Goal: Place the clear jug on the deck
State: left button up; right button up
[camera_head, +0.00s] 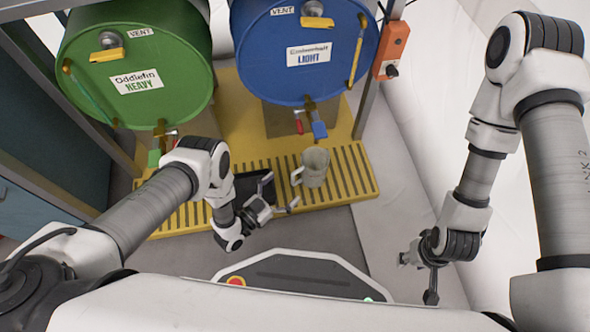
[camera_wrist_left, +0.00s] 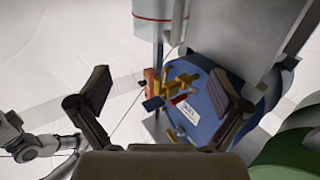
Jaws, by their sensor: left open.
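The clear jug (camera_head: 312,166) stands upright on the slatted yellow deck (camera_head: 355,172), below the blue drum, with its handle toward the left. My left gripper (camera_head: 281,196) is open and empty, just left of the jug and apart from it.
A green drum (camera_head: 170,60) and a blue drum (camera_head: 270,65) with taps lie above the deck; the blue drum (camera_wrist_left: 210,110) also shows in the left wrist view. A dark tray-like object (camera_head: 246,188) is beside my left gripper. An orange box (camera_head: 391,48) hangs on a post.

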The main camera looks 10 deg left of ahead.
pick_arm(q)
jog(key=s+a+n+g+y, duration=0.25)
jog(key=a+g+y, duration=0.25)
jog(key=a+y, duration=0.3)
jog(key=s+a+r+n+g+y, duration=0.1)
jog(key=s+a+r+g, duration=0.3)
jog(key=s, duration=0.4)
jog(key=s+a+r+n+g+y, duration=0.2)
jog(key=s+a+r+n+g, duration=0.2)
jog(key=s, duration=0.5)
notch_tip(320, 180, up, 2)
jog(key=shift+s+a+r+g, duration=0.25)
jog(key=shift+a+g, duration=0.2)
jog(key=shift+g, duration=0.15)
